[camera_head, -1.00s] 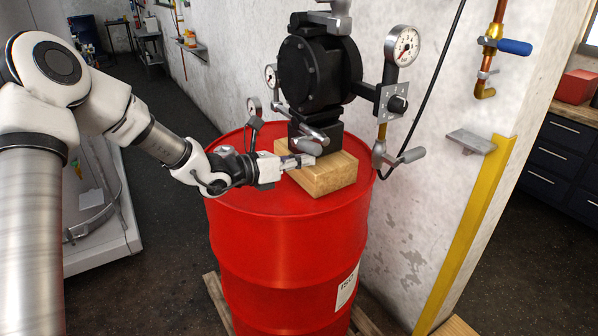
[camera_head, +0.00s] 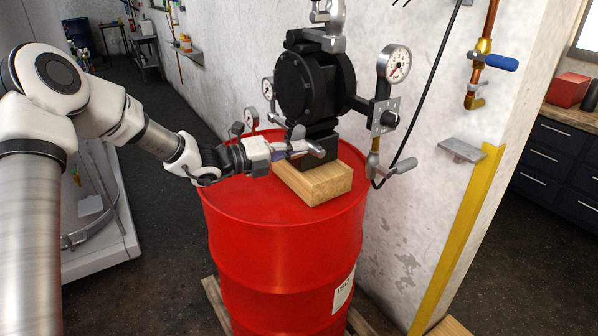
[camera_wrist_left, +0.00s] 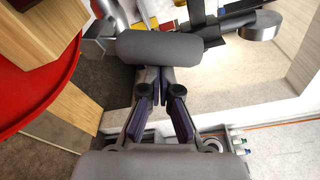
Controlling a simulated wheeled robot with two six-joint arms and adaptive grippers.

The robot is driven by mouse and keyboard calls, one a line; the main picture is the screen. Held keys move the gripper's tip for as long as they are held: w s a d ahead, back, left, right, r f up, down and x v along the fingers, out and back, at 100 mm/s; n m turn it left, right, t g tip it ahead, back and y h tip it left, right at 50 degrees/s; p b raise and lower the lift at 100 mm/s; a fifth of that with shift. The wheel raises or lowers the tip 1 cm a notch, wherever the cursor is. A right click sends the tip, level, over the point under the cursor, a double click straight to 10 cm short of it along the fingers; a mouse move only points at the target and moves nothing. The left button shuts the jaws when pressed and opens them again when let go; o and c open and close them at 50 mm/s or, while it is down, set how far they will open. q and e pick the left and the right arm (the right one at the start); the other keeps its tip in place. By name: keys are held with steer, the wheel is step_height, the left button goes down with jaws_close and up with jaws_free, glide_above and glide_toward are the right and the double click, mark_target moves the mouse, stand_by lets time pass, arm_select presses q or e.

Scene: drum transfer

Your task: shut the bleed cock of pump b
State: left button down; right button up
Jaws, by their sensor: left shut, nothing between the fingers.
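A black pump (camera_head: 309,85) stands on a wooden block (camera_head: 318,184) on top of a red drum (camera_head: 282,245). A grey lever handle (camera_head: 309,149) sits low on the pump's front, just above the block. I see no letter on the pump. My left gripper (camera_head: 287,150) is shut and empty, its tip beside that handle. In the left wrist view a grey rounded handle (camera_wrist_left: 158,47) lies across the tips of my shut fingers; I cannot tell whether they touch. Part of the lever is hidden behind the gripper. My right gripper is not in view.
A large gauge (camera_head: 394,63) and another grey handle (camera_head: 398,168) are on the pump's right. Smaller gauges (camera_head: 251,117) stand behind at left. A blue-handled valve (camera_head: 500,62) and a small metal shelf (camera_head: 462,150) are on the wall. The drum's front top is clear.

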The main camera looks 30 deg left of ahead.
arm_select(q)
steer(key=n, duration=0.1)
steer(key=w+a+r+n, duration=0.1)
steer(key=n, duration=0.1)
steer(key=shift+a+r+p, duration=0.15)
steer(key=shift+a+p, duration=0.15)
steer(key=shift+p, duration=0.05)
steer(key=shift+a, duration=0.1)
stand_by(0.5)
